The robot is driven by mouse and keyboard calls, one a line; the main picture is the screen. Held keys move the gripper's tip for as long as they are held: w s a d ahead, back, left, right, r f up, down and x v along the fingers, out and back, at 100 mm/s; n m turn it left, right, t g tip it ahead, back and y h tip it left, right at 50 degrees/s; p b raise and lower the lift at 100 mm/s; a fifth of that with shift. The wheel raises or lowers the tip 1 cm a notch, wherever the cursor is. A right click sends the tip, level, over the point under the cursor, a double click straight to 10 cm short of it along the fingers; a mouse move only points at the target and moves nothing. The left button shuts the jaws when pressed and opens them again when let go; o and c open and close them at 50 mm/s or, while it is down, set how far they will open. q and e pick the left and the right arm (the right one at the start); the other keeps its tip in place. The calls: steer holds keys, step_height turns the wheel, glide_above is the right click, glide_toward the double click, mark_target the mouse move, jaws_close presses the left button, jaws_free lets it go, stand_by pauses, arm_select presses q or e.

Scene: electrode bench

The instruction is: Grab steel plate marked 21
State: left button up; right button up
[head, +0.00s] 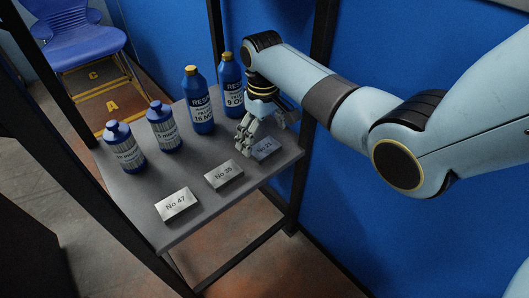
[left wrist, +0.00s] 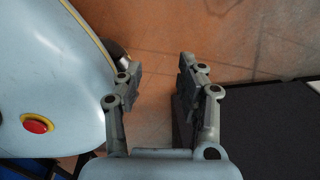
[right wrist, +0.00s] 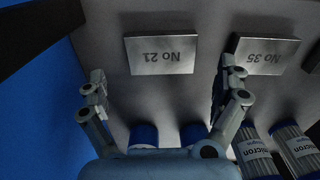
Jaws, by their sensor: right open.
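The steel plate marked No 21 (head: 266,148) lies flat at the right end of the grey bench, partly covered by my right gripper in the head view. It shows whole and upside down in the right wrist view (right wrist: 160,55). My right gripper (head: 263,132) is open and empty above the bench by this plate. In the right wrist view its fingers (right wrist: 165,80) are spread wide, with the plate ahead between them. My left gripper (left wrist: 160,78) is open and empty over the floor, away from the bench.
Steel plates No 35 (head: 223,174) and No 47 (head: 177,205) lie in a row to the left. Two blue bottles (head: 198,102) and two blue-capped containers (head: 163,127) stand behind. Dark frame posts and a blue wall (head: 385,60) bound the grey bench (head: 215,218).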

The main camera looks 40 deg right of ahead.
mark_target(263, 145)
step_height(263, 145, down, 3)
steer(key=shift+f+b, duration=0.1)
steer(key=shift+b, duration=0.35)
arm_select(q)
steer(key=shift+w+a+f, duration=0.35)
steer(key=shift+w+f, duration=0.15)
steer(key=shift+w, duration=0.2)
arm_select(e)
steer(key=shift+c, duration=0.3)
steer(key=shift+a, duration=0.1)
steer(key=c, duration=1.6)
steer(key=shift+c, duration=0.5)
arm_select(q)
steer(key=shift+w, duration=0.1)
arm_select(e)
steer(key=shift+r, duration=0.25)
